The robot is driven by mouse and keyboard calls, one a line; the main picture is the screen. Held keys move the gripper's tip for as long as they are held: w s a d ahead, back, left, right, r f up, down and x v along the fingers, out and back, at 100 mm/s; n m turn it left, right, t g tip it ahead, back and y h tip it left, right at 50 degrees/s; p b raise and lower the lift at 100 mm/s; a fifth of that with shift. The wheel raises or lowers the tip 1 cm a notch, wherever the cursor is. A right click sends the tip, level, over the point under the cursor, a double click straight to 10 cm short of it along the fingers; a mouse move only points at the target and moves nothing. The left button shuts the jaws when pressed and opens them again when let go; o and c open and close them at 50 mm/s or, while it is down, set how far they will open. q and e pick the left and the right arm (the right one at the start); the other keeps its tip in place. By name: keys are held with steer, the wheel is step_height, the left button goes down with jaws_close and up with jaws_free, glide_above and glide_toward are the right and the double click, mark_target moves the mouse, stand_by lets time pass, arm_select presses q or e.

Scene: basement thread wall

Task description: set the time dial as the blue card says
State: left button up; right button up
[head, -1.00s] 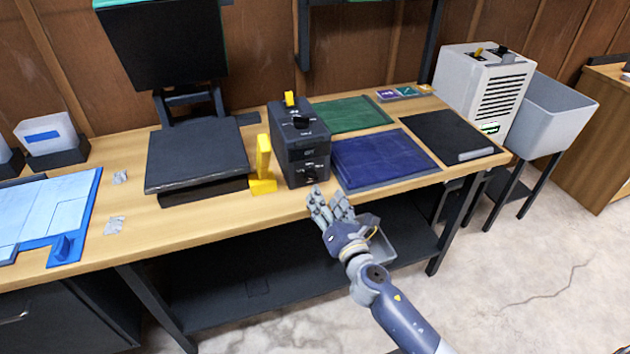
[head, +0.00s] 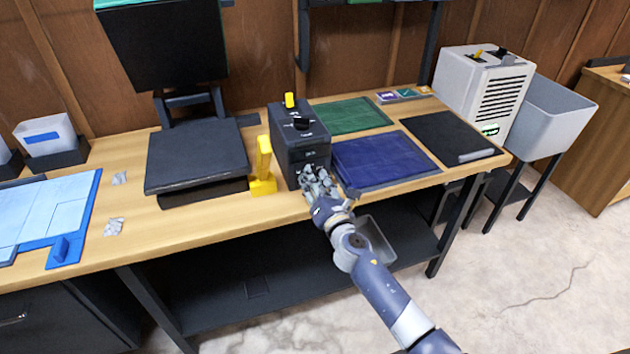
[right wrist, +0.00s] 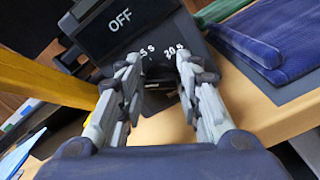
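The black machine (head: 298,140) stands on the bench with a yellow lever and a black knob on top. In the right wrist view its small display (right wrist: 120,20) reads OFF. Below it, the white dial marks "5 s" and "20 s" (right wrist: 172,60) show on the front; other marks are hidden. My right gripper (head: 318,180) is at the machine's lower front, its fingers (right wrist: 160,75) apart on either side of the dark dial area. The dial and its pointer are too dark and covered to read. Small coloured cards (head: 407,93) lie at the back; their text is unreadable. My left gripper is out of view.
A yellow upright handle (head: 264,165) stands close to the machine's left. A folded blue cloth (head: 385,160) lies close to its right, with a green mat (head: 350,115) behind. A black flat plate (head: 198,155) is further left. The floor in front is free.

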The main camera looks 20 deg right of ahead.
steer(key=c, duration=0.4)
steer(key=shift+o, duration=0.2)
steer(key=shift+m, duration=0.3)
steer(key=m+b, duration=0.1)
steer(key=m, duration=0.2)
steer(key=shift+m, duration=0.3)
steer(key=m, duration=0.3)
steer(key=shift+f+m, duration=0.1)
steer(key=shift+m, duration=2.1)
